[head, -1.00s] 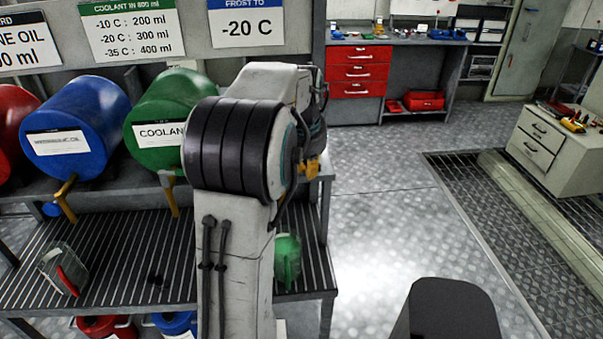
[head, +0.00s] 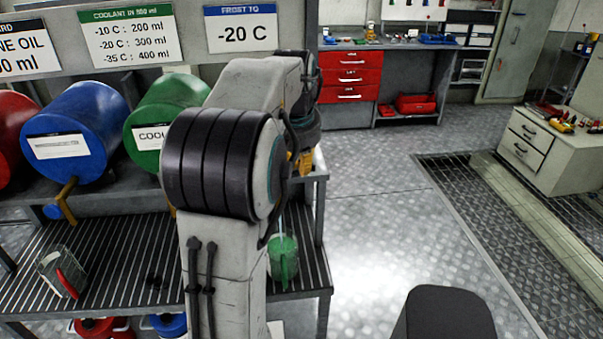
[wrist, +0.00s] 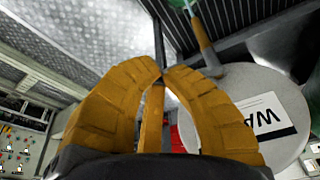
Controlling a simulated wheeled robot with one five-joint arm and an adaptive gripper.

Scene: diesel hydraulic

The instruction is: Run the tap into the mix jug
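The green jug (head: 284,262) stands on the slatted rack, at its right end, just right of my arm. A thin pale streak shows over its top, perhaps water; I cannot be sure. Part of something green, likely the jug, shows at the top edge of the wrist view (wrist: 178,3). The pale barrel (wrist: 275,85) with a label starting "WA" is right in the wrist view; my arm hides it in the head view. Its yellow-brown tap (wrist: 205,45) points up toward the green thing. My gripper (wrist: 162,70) has its yellow fingertips together beside the tap, nothing visible between them.
Red, blue (head: 76,130) and green (head: 160,115) barrels stand on the shelf to the left. A clear jug with a red handle (head: 62,272) sits on the rack's left. Open floor lies right of the rack, with a drawer cabinet (head: 550,145) beyond.

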